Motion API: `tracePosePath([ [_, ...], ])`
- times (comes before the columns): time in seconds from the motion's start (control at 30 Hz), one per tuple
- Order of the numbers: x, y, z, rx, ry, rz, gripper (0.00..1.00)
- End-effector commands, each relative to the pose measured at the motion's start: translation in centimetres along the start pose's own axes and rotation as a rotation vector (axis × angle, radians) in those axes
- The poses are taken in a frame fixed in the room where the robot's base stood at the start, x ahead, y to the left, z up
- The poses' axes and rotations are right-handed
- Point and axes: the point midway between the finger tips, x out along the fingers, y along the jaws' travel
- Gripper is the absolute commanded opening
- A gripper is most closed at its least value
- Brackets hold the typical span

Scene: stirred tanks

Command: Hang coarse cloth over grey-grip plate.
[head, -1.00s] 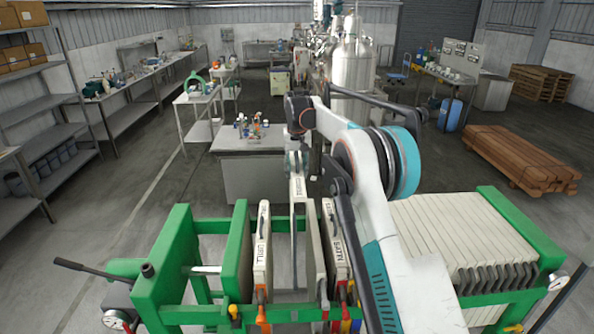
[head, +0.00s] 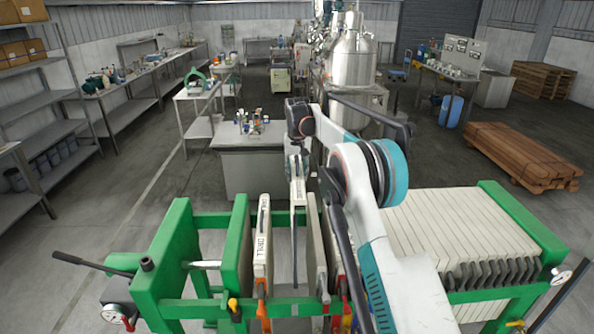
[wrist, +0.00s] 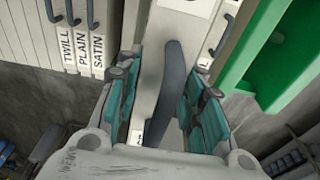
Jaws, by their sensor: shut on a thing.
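My gripper (wrist: 162,105) is shut on the dark curved handle of a pale panel, the coarse cloth (wrist: 157,60). In the head view the cloth (head: 298,192) hangs upright below my gripper (head: 297,165), over the gap in the middle of the green press. Its label is small and I cannot read it surely. Pale upright plates stand on both sides, one with an orange grip (head: 262,300). A pale plate (head: 317,245) stands just right of the cloth, partly behind my arm.
The green press frame (head: 175,255) spans the front, with a dark lever at its left. A pack of pale plates (head: 450,230) fills its right side. In the wrist view, cloths labelled TWILL, PLAIN and SATIN (wrist: 98,50) stand at left. A bench (head: 250,165) stands behind.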

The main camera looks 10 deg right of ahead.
Motion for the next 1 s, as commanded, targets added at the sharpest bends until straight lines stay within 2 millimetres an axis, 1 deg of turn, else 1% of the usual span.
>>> tracePosePath([
  [0.03,0.6,0.0,0.1,0.0,0.0,0.0,0.0],
  [0.1,1.2,0.0,0.1,0.0,0.0,0.0,0.0],
  [1.0,8.4,0.0,1.0,0.0,0.0,0.0,0.0],
])
